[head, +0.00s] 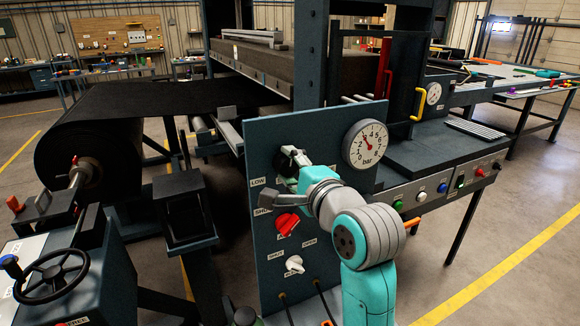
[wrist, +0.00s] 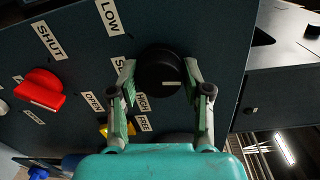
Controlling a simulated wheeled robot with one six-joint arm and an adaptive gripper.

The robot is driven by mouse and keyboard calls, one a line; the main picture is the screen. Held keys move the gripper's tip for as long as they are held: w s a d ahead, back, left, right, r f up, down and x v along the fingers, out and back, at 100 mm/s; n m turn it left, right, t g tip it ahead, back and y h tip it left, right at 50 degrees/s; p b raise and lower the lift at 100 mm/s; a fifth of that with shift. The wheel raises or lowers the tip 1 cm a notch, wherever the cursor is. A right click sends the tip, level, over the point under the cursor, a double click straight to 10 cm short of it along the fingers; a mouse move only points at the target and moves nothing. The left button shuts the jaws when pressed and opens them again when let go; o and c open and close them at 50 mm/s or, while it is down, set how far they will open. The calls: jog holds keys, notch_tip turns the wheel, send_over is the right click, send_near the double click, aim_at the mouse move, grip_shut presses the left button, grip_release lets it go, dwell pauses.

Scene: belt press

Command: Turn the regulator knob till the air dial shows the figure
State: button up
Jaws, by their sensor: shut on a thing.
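The regulator knob (wrist: 160,72) is black and round with a pale mark, on the dark panel (wrist: 75,80). My gripper (wrist: 160,80) is shut on the knob, one finger on each side. In the head view the knob (head: 289,158) is partly hidden by my gripper (head: 291,172). The air dial (head: 367,145), marked "bar", is white and round at the panel's upper right. Its red needle points up and left, seemingly between 2 and 4; the exact reading is too small to tell. The dial is not in the wrist view.
Below the knob, the panel has a red handle (head: 287,223) and a white knob (head: 294,264). A yellow handle (head: 419,104) and a second dial (head: 434,93) are on the press behind. A black belt roll (head: 85,150) stands at left. Open floor lies at right.

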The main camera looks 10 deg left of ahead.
jog(key=shift+f+m, duration=0.15)
jog(key=shift+m, duration=0.95)
jog(key=o, duration=1.1)
jog(key=shift+s+d, duration=0.25)
jog(key=v, duration=1.1)
jog(key=shift+s+d, duration=0.1)
